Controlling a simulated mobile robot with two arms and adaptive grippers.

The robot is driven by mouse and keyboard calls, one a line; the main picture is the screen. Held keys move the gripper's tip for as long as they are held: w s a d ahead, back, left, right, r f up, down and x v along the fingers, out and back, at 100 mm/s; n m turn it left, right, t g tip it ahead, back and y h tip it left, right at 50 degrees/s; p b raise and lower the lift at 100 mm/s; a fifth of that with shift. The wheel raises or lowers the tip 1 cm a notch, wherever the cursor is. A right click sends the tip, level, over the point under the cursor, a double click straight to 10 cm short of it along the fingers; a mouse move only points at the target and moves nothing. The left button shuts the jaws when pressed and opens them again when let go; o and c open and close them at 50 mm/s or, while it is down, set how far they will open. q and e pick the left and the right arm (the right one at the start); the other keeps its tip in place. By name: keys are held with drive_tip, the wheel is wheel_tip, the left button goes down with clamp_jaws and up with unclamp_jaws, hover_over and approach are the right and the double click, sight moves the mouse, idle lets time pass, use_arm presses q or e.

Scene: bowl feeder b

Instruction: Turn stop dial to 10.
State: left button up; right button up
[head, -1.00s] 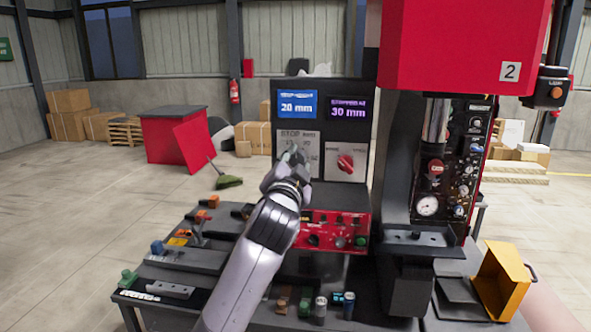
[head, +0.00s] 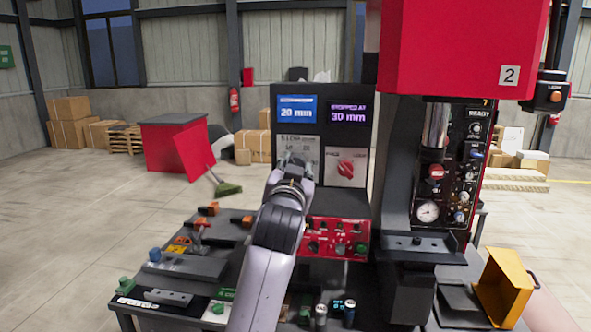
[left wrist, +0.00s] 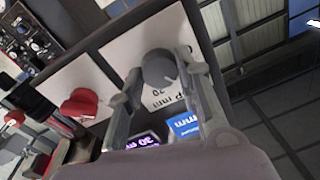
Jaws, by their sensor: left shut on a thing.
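The stop dial is a round grey knob (left wrist: 160,68) on a pale plate, seen upside down in the left wrist view. In the head view the plate (head: 285,143) carries STOP lettering, and my left gripper (head: 294,160) hides the knob. In the left wrist view my left gripper (left wrist: 168,80) has a finger on each side of the grey knob and is shut on it. The knob's exact pointer setting is too unclear to read. My right gripper is not in view.
A red knob (head: 346,168) sits on the plate just right of the stop dial. Above, a blue screen (head: 297,109) reads 20 mm and a purple screen (head: 348,111) reads 30 mm. A red button panel (head: 335,238) lies below. The press (head: 455,50) stands close on the right.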

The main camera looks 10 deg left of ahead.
use_arm(q)
drive_tip(key=shift+f, duration=0.15)
drive_tip(key=o, duration=1.1)
drive_tip(key=shift+o, duration=0.2)
drive_tip(key=s, duration=0.7)
drive_tip(key=shift+s+d+f, duration=0.15)
drive_tip(key=shift+s+d, duration=0.05)
drive_tip(key=shift+s, duration=0.05)
drive_tip(key=shift+f, duration=0.1)
